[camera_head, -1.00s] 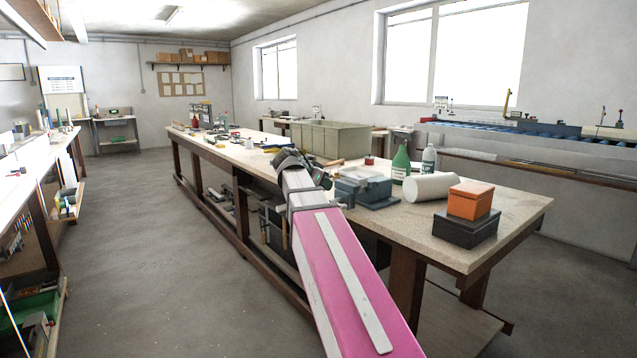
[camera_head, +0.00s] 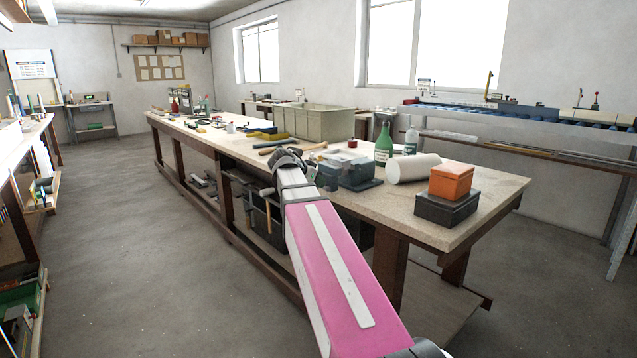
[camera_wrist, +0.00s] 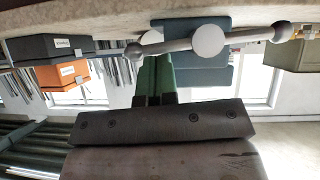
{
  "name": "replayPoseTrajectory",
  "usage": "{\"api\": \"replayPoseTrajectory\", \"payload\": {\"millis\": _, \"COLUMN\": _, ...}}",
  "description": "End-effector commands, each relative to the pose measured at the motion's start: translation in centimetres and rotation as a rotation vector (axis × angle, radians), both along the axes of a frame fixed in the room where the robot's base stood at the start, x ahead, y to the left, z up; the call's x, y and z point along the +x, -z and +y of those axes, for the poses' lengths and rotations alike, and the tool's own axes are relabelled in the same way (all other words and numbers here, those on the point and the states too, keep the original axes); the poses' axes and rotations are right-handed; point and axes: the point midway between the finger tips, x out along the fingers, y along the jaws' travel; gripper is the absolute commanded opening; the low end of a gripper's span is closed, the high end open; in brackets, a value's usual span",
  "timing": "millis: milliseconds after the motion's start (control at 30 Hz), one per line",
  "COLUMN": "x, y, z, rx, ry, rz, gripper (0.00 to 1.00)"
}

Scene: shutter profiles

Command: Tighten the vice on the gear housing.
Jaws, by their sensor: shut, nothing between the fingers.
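The blue-grey vice (camera_head: 357,176) sits on the near part of the long bench, partly hidden behind my arm in the head view. In the wrist view, which looks upside down, its handle is a grey bar (camera_wrist: 245,35) with ball ends and a round screw head, in front of the blue-grey vice body (camera_wrist: 204,76). My gripper (camera_wrist: 154,58) is shut and empty, its green fingers side by side with the tips close to the bar's left part. Contact cannot be told. In the head view my gripper (camera_head: 310,170) is small and dark beside the vice. I cannot make out the gear housing separately.
Right of the vice on the bench (camera_head: 480,212) are a white roll (camera_head: 412,168), an orange box (camera_head: 451,181) on a black box (camera_head: 447,207), and a green bottle (camera_head: 384,145). A hammer (camera_head: 279,144) lies behind my arm's end. The floor to the left is clear.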

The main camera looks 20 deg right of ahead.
Motion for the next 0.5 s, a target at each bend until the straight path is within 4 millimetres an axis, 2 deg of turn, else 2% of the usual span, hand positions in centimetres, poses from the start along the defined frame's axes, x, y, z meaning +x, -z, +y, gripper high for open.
{"api": "replayPoseTrajectory", "payload": {"millis": 300, "x": -1.0, "y": 1.3, "z": -0.3, "rx": 0.076, "ry": 0.000, "rz": -0.210, "gripper": 0.00}}
{"api": "replayPoseTrajectory", "payload": {"millis": 500, "x": -1.0, "y": 2.2, "z": -0.4, "rx": 0.077, "ry": 0.000, "rz": -0.214, "gripper": 0.00}}
